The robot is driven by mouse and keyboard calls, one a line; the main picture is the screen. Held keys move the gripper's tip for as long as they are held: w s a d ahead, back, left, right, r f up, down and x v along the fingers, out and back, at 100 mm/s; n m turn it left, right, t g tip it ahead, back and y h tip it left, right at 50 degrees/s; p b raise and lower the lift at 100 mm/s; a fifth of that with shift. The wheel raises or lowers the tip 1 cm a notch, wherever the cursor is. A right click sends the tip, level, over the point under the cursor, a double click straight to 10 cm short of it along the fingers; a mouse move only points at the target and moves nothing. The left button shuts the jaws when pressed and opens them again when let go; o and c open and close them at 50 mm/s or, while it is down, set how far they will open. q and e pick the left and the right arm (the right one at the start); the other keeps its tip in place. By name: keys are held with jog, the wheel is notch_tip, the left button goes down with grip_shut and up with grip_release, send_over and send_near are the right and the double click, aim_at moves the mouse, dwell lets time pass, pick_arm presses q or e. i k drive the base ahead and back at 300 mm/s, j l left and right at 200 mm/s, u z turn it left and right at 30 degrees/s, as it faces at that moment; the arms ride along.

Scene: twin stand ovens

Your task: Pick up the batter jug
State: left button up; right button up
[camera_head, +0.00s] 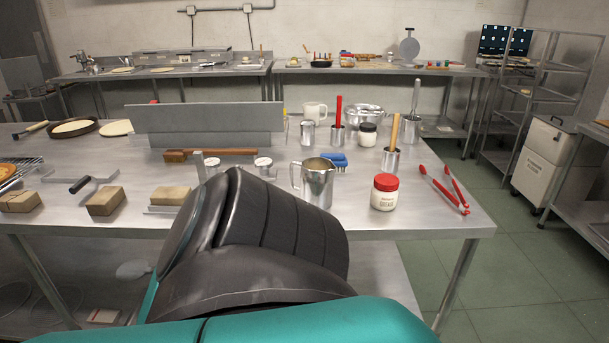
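A shiny metal jug (318,184), which I take for the batter jug, stands upright on the near steel table. Its handle is on its left side and its open top shows a brownish inside. A dark, ribbed part of my own arm with teal sections fills the lower middle of the head view. It passes in front of the table, with its upper right edge close to the jug's lower left in the picture. I cannot tell whether they touch. No gripper fingers can be made out for either arm.
Right of the jug are a red-lidded jar (384,193) and red tongs (446,188). Behind it are a blue brush (334,160), metal pots with tools and a white jug (315,111). Brown blocks (106,201) lie left. A grey upright panel (207,120) stands behind.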

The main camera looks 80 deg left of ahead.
aim_at(317, 173)
jog(key=u, duration=2.5)
jog(key=j+u, duration=0.35)
jog(key=j, duration=0.8)
jog(key=k, duration=0.05)
